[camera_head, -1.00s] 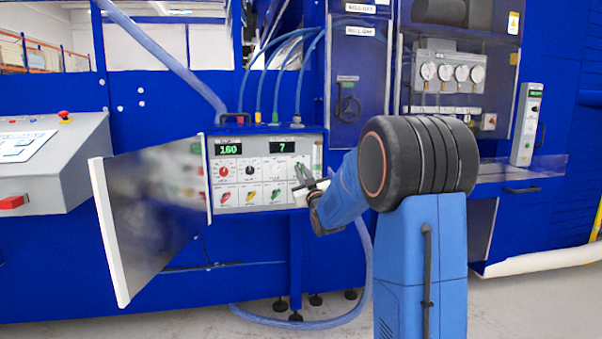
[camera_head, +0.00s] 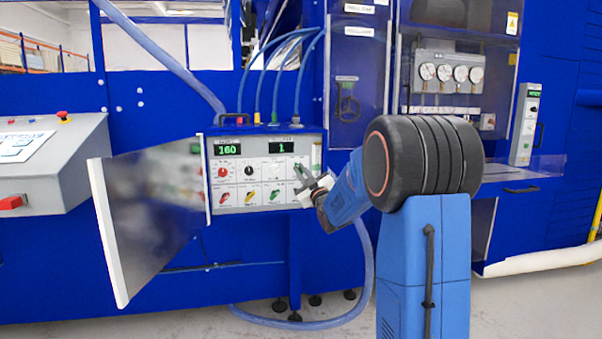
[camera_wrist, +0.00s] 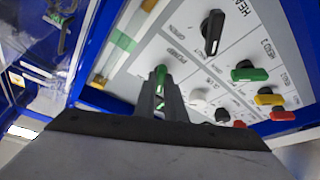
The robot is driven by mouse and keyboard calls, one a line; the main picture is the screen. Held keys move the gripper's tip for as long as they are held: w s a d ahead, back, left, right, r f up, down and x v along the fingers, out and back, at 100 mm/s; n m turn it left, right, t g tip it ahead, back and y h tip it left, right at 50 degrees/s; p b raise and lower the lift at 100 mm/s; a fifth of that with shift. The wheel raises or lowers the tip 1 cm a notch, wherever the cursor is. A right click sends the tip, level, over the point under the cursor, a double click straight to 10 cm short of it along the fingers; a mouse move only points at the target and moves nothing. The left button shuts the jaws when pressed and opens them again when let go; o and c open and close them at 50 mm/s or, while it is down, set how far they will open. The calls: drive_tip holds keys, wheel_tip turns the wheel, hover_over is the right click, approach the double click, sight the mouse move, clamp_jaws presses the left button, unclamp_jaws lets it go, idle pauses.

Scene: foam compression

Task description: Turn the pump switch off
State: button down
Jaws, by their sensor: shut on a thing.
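The pump switch (camera_wrist: 161,71) shows as a small green piece between my fingertips in the wrist view, beside the printed word PUMP. My gripper (camera_wrist: 165,92) is shut on it, and the fingers hide most of the switch, so its exact angle is hard to read. In the head view my gripper (camera_head: 302,180) is at the right side of the grey control panel (camera_head: 237,211), over its switch area.
A black knob (camera_wrist: 212,32), a green knob (camera_wrist: 249,73), a yellow knob (camera_wrist: 269,99) and a white knob (camera_wrist: 198,99) sit close by on the panel. The panel's open door (camera_head: 155,220) stands out to the left. Hoses rise above the box.

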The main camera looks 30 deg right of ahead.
drive_tip(key=c, duration=1.8)
unclamp_jaws()
drive_tip(key=v, duration=1.7)
drive_tip(key=shift+s+f, duration=0.1)
drive_tip(key=shift+s, duration=0.1)
drive_tip(key=shift+a, duration=0.1)
drive_tip(key=s+a+f+m+g, duration=0.2)
drive_tip(key=s+a+f+g, duration=0.3)
drive_tip(key=s, duration=0.7)
drive_tip(key=s+a+f+m+g+y, duration=0.1)
drive_tip(key=s+a+f+m+g, duration=0.1)
drive_tip(key=s+a+f+g, duration=0.4)
drive_tip(key=s+a+f+m+g, duration=0.1)
drive_tip(key=s+a+f+g, duration=0.5)
drive_tip(key=s, duration=1.2)
drive_tip(key=shift+a+f+m+y, duration=0.1)
drive_tip(key=shift+a+m+y, duration=0.25)
drive_tip(key=shift+a, duration=1.7)
